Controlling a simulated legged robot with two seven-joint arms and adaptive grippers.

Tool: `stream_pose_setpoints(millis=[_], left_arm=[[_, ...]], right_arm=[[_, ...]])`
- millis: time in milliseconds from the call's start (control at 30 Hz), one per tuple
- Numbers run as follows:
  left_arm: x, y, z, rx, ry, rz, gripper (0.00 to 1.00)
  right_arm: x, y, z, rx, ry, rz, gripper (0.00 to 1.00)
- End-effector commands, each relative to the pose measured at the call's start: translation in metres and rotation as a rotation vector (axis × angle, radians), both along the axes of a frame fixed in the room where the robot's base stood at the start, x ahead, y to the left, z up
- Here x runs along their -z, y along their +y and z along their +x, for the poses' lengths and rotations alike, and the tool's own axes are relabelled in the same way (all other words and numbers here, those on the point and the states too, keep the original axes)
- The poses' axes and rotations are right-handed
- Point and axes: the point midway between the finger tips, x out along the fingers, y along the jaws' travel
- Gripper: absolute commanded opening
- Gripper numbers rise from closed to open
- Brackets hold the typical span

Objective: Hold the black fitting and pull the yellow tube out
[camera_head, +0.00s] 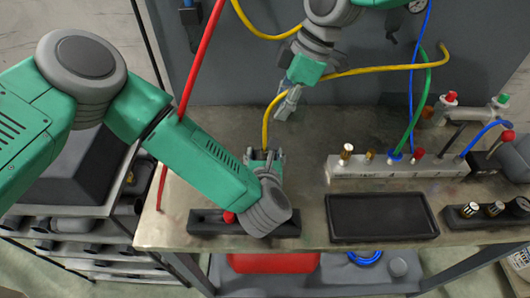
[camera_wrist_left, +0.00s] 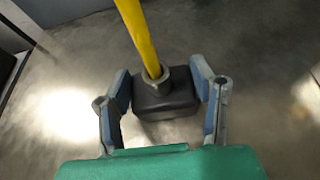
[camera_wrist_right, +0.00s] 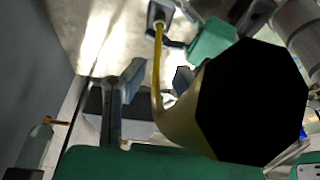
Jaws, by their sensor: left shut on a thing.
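The black fitting (camera_wrist_left: 165,98) stands on the bench, with a grey collar on top from which the yellow tube (camera_wrist_left: 140,35) rises. My left gripper (camera_wrist_left: 166,90) is shut on the fitting, one finger on each side. In the head view this gripper (camera_head: 265,155) mostly hides the fitting. The yellow tube (camera_head: 266,122) bends up and right past my right gripper (camera_head: 284,108), which points down above the bench. In the right wrist view the tube (camera_wrist_right: 157,60) runs between the parted fingers. A large black shape there hides part of the right finger.
A manifold block (camera_head: 400,170) with green and blue hoses stands on the right. A black tray (camera_head: 382,216) lies in front of it. A red hose (camera_head: 200,60) hangs beside my left arm. A grey panel rises behind the bench.

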Motion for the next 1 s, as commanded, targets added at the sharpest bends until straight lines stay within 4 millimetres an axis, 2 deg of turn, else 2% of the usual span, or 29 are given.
stream_pose_setpoints(millis=[33,200,467,1000], left_arm=[[0.000,0.001,0.000,0.000,0.001,0.000,0.20],[0.000,0.002,0.000,0.000,0.001,-0.001,0.20],[0.000,0.000,0.000,0.000,0.001,0.001,0.20],[0.001,0.000,0.000,0.000,0.001,0.001,0.20]], right_arm=[[0.001,0.011,-0.001,-0.014,-0.001,-0.062,0.26],[-0.001,0.029,0.000,-0.004,-0.013,-0.250,0.26],[0.002,0.036,0.001,0.018,-0.030,-0.354,0.26],[0.072,0.036,0.000,0.018,-0.031,-0.353,0.26]])
